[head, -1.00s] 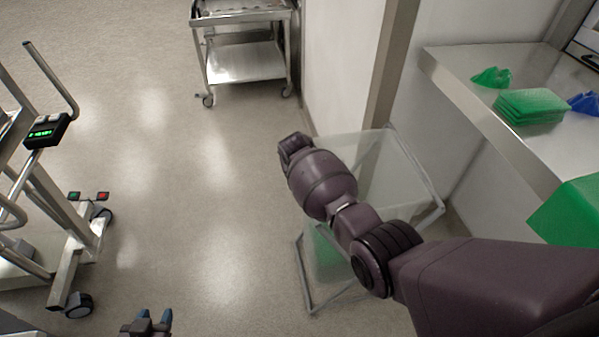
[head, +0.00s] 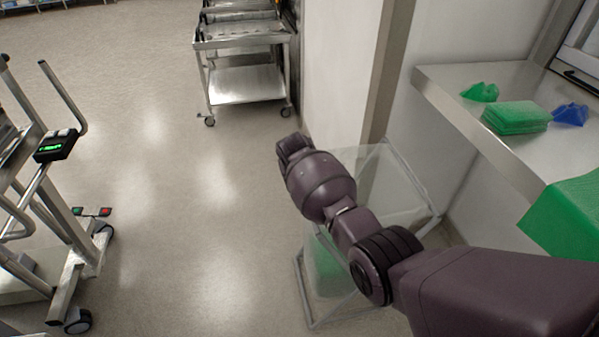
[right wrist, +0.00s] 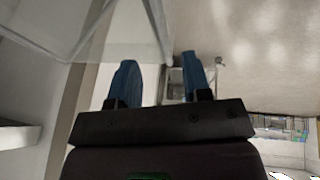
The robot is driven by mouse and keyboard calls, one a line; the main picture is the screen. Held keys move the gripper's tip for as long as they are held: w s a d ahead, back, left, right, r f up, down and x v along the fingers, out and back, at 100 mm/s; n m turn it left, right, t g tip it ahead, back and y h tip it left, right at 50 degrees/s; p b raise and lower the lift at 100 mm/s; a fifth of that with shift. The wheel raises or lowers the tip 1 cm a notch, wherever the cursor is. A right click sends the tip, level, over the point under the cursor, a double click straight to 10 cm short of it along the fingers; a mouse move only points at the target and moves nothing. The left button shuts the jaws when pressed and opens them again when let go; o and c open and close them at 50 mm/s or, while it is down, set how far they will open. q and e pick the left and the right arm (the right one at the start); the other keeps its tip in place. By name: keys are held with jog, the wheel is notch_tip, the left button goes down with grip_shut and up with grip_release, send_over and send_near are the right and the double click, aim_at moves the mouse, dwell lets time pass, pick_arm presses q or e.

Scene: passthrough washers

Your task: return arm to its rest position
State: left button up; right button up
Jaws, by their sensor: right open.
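My right arm (head: 375,235) comes in from the lower right of the head view, bent, with its far end above the floor in the middle. Its gripper fingers do not show in the head view. In the right wrist view my right gripper (right wrist: 159,80) has two blue fingertips set apart with nothing between them, so it is open and empty. My left gripper is not in view.
A clear bin in a metal frame (head: 306,290), with green inside, stands behind and below my right arm. A steel counter (head: 450,108) at right holds a green stack (head: 516,117). A steel cart (head: 246,87) stands at the back; a wheeled device (head: 68,240) at left. The middle floor is clear.

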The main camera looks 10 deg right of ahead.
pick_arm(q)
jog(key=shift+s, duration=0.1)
pick_arm(e)
jog(key=shift+w, duration=0.1)
jog(key=w+r+n+t+y, duration=0.1)
jog(key=w+r+t+y, duration=0.3)
jog(key=r+t, duration=0.65)
pick_arm(q)
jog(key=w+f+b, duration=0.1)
jog(key=b, duration=0.2)
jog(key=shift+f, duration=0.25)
pick_arm(e)
jog(key=s+d+f+g, duration=0.1)
jog(key=s+d+f, duration=0.5)
jog(key=s, duration=0.8)
jog(key=s+d+f+m+g+h, duration=0.1)
jog(key=s+d+f, duration=0.6)
jog(key=s, duration=0.8)
jog(key=s+d+f+g+h, duration=0.1)
jog(key=s+d+f, duration=0.5)
jog(key=s, duration=0.8)
jog(key=shift+s+d+f, duration=0.15)
jog(key=shift+s+f, duration=0.1)
jog(key=shift+g, duration=0.25)
